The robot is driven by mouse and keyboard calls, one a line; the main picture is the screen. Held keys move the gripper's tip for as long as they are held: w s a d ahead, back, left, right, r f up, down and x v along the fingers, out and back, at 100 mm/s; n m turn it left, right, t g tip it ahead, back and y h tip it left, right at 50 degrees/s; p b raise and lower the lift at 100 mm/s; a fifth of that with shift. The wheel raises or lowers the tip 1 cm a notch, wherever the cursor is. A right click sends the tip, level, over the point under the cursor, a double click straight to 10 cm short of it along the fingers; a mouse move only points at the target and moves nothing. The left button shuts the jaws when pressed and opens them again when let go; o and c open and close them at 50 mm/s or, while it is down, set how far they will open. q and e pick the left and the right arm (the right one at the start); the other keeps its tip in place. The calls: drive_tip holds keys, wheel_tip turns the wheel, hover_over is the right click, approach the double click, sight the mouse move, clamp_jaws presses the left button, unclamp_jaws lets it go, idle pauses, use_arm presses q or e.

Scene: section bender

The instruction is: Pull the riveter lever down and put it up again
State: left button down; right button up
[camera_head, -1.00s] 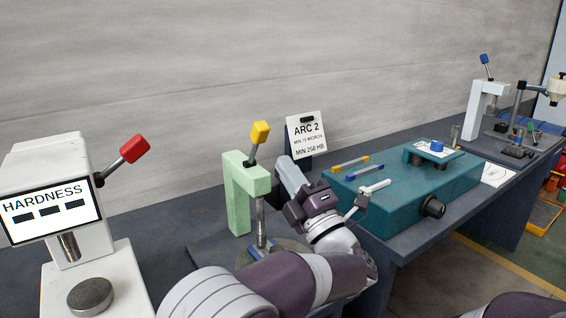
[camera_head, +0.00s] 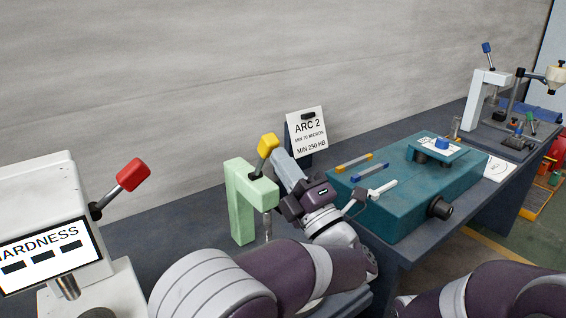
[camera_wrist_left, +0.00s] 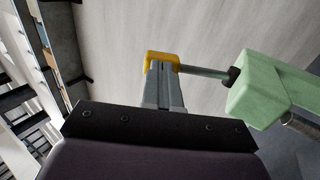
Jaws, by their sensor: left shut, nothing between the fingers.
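A pale green press (camera_head: 240,203) stands on the bench. Its lever, with a yellow handle (camera_head: 267,145), points up and slightly right. I take this press to be the riveter, though no label shows. My left gripper (camera_head: 277,152) is shut and empty, its tips right beside the yellow handle. In the left wrist view, the shut fingers (camera_wrist_left: 163,85) reach up to the yellow handle (camera_wrist_left: 160,57) and overlap it; whether they touch cannot be told. The lever's rod runs right to the green press head (camera_wrist_left: 262,90). My right gripper is not in view.
A white hardness tester (camera_head: 45,200) with a red-handled lever stands at the left. A teal machine box (camera_head: 400,215) is right of my left gripper. An "ARC 2" sign (camera_head: 308,135) stands behind. A white press (camera_head: 480,105) with a blue-handled lever is far right.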

use_arm(q)
drive_tip(key=shift+r, duration=0.1)
drive_tip(key=w+a+r+g+h+p, duration=0.1)
drive_tip(key=p, duration=0.1)
drive_tip(key=w+a+r+g+h+p, duration=0.1)
drive_tip(key=w+r+g+p, duration=0.1)
drive_tip(key=p, duration=0.1)
drive_tip(key=w+a+r+g+h+p, duration=0.1)
drive_tip(key=r+g+h+p, duration=0.1)
drive_tip(key=shift+w+r, duration=0.1)
drive_tip(key=shift+w, duration=0.05)
drive_tip(key=w+a+g+h+p, duration=0.1)
drive_tip(key=p, duration=0.2)
drive_tip(key=w+a+g+p, duration=0.1)
drive_tip(key=w+p, duration=0.1)
drive_tip(key=p, duration=0.2)
drive_tip(key=w+a+g+h+p, duration=0.1)
drive_tip(key=p, duration=0.2)
drive_tip(key=shift+w+a+f+g+h, duration=0.15)
drive_tip(key=shift+f+g+h, duration=0.15)
drive_tip(key=shift+g, duration=0.1)
drive_tip(key=shift+p, duration=0.3)
